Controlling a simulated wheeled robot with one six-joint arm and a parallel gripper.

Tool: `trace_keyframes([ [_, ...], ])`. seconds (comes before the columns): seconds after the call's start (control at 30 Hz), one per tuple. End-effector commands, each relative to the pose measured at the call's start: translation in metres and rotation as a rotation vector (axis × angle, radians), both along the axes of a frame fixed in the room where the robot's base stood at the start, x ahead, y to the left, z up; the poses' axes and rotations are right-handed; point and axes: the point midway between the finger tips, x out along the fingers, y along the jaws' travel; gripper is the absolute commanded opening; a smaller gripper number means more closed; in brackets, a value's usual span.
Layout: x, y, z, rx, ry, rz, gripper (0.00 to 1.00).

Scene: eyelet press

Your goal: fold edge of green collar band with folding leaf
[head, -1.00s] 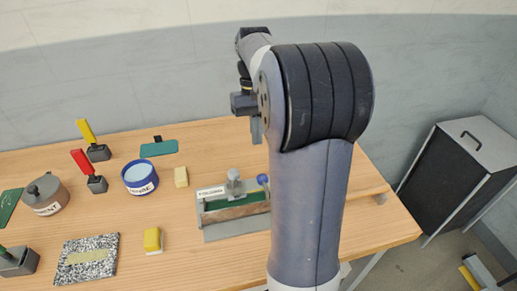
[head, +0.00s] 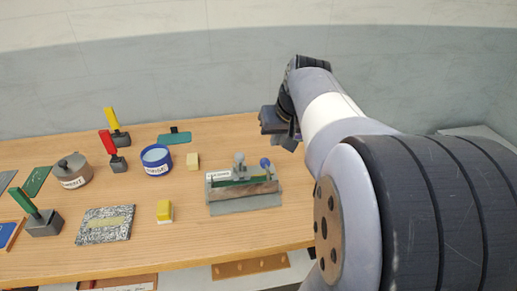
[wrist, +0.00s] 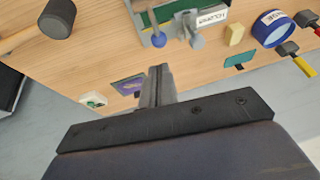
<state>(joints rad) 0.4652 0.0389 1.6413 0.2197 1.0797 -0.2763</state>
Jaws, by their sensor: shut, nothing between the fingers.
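The folding fixture (head: 245,204) stands on the bench, with a grey base, a white label and a grey knob (head: 239,158). A green strip (head: 243,182), apparently the collar band, lies in it behind a brown front bar, which may be the folding leaf (head: 247,190). A blue ball knob (head: 265,162) is at its right end; it also shows in the wrist view (wrist: 155,43). My gripper (head: 287,141) is in the air behind and right of the fixture, touching nothing. In the wrist view its fingers (wrist: 156,72) are together and empty.
Left of the fixture are a cream block (head: 192,161), a yellow block (head: 164,211), a blue-rimmed pot (head: 157,168), a speckled slab (head: 105,235), a grey pot (head: 72,176) and colored-handled tools. A mallet (wrist: 57,20) shows in the wrist view. Bench right of the fixture is clear.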

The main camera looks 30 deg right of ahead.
Motion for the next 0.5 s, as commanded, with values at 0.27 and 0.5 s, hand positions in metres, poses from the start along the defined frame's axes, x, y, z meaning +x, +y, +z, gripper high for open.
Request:
trace_keyframes([
  [0.27,0.025,0.001,-0.056,0.003,0.006,0.002,0.00],
  [0.5,0.038,0.001,-0.083,0.001,0.003,0.002,0.00],
])
